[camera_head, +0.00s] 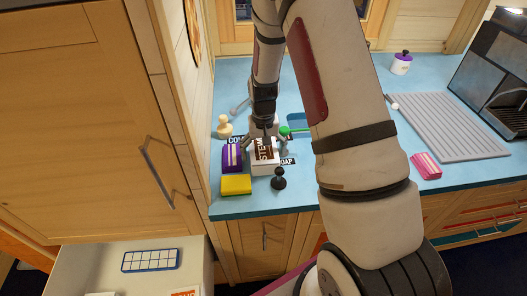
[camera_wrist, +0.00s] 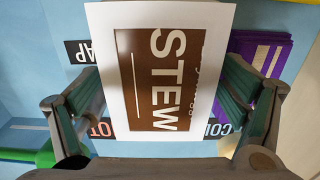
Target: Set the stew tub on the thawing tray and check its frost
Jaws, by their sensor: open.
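The stew tub (camera_head: 265,168) is a white box with a brown STEW label on top. It stands on the blue counter among several small items. In the wrist view the tub (camera_wrist: 185,18) fills the middle, close below my gripper. My gripper (camera_head: 266,135) is above the tub in the head view. In the wrist view my gripper (camera_wrist: 162,98) is open, with one finger on each side of the tub; I cannot tell whether they touch it. The grey ribbed tray (camera_head: 440,125), likely the thawing tray, lies bare to the right. No frost can be made out on the tub.
A purple pack (camera_head: 232,158), yellow block (camera_head: 236,185), black knobbed object (camera_head: 279,179) and green-ended item (camera_head: 290,130) crowd the tub. A pink pack (camera_head: 426,165) lies by the tray's front edge. A coffee machine (camera_head: 495,75) stands behind right. An open drawer (camera_head: 100,272) is lower left.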

